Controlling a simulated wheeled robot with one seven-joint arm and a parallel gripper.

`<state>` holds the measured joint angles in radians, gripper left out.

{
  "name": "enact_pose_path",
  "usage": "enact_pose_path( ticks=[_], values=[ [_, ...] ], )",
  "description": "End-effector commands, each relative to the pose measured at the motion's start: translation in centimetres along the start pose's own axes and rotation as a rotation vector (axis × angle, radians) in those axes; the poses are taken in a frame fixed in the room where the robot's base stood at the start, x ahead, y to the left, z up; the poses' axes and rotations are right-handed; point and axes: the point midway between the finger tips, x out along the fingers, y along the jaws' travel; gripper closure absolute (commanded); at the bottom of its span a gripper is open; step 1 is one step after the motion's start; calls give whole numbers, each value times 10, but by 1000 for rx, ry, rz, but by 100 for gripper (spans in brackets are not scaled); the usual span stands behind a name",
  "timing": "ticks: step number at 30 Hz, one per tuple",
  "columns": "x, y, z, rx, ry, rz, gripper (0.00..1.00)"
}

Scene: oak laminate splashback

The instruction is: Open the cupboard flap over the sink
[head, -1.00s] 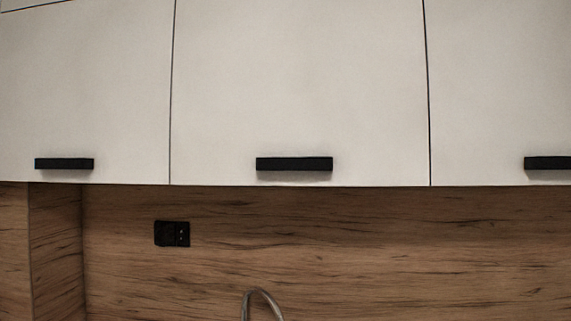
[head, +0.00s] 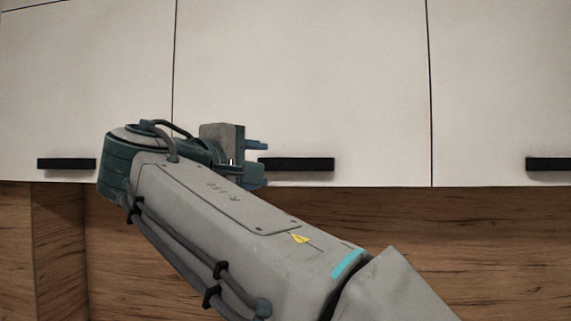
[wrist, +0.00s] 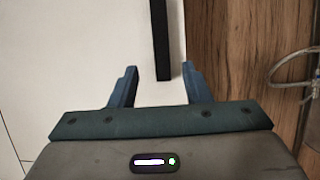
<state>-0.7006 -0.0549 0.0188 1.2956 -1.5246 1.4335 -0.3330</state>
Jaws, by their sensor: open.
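The middle white cupboard flap (head: 300,80) is closed and flush with its neighbours, above the wood splashback. Its black bar handle (head: 305,164) sits near the flap's lower edge, its left end partly behind my gripper. My gripper (head: 256,160) is open at that left end. In the wrist view the two blue fingers of my gripper (wrist: 158,85) stand apart, with the end of the black handle (wrist: 161,40) ahead of the gap between them. The white flap (wrist: 95,50) fills the left side there. I cannot tell whether a finger touches the handle.
Closed white cupboards flank the flap, with black handles at left (head: 66,164) and right (head: 548,164). The wood splashback (head: 480,230) lies below. The tap (wrist: 297,82) shows at the right of the wrist view. My arm hides the socket area in the head view.

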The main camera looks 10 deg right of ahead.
Motion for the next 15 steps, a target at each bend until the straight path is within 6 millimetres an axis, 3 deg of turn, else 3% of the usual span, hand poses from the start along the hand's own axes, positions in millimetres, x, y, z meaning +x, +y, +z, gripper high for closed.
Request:
enact_pose_path(
  ticks=[9, 15],
  values=[
    [69, 2, 1, -3, -4, -2, 56],
    [101, 1, 0, -2, -2, -3, 56]
  ],
)
